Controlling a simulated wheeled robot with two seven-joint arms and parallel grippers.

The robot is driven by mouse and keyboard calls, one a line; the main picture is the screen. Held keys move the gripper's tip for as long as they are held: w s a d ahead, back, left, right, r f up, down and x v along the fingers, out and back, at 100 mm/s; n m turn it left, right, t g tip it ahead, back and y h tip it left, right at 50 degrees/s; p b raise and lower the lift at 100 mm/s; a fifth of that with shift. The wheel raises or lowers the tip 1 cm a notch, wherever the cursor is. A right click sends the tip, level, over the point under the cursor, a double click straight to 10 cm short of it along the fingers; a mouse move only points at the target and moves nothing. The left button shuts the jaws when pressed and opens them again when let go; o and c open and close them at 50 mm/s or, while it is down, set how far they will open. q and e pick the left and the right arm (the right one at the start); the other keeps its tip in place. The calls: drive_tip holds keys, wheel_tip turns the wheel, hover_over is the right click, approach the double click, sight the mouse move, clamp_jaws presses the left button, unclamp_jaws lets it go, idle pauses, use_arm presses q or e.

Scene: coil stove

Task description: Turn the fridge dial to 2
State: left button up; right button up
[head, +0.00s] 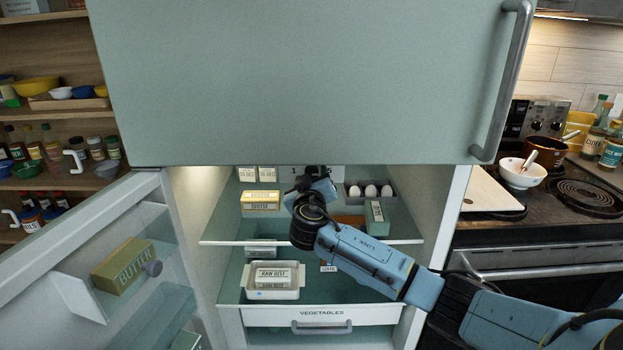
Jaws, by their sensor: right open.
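The fridge (212,212) stands open below a closed pale green upper door. Its lower door is swung out to the left. The fridge dial shows only as a bit of marking with a "1" (294,171) at the top back of the compartment; the rest is hidden behind my right gripper and the upper door's lower edge. My right gripper (312,172) is inside the fridge at the top, close to that marking. Its jaws are open; I cannot tell whether they touch the dial. My left gripper is not in view.
A yellow butter box (260,200), an egg tray (352,190) and a raw beef tray (272,292) sit on the glass shelves. The vegetables drawer (322,318) is below. The open door (92,262) holds another butter box. A stove (560,215) stands right.

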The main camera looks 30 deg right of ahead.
drive_tip(key=shift+c, duration=0.4)
drive_tip(key=c, duration=0.9)
